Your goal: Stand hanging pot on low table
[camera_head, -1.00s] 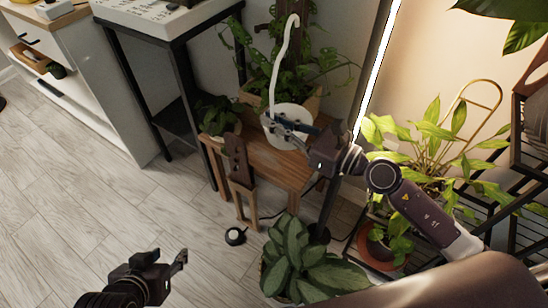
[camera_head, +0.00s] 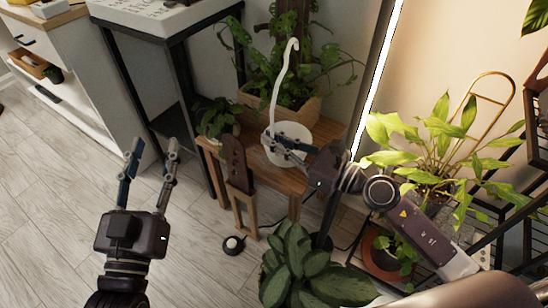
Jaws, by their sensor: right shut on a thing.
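The hanging pot (camera_head: 292,155) is white, with a tall white hook (camera_head: 276,92) rising from it. My left gripper (camera_head: 153,148) is open and empty, fingers pointing up the picture, over the floor left of the table.
A leafy plant (camera_head: 300,272) is in front. A black-framed stand (camera_head: 150,100) is behind left.

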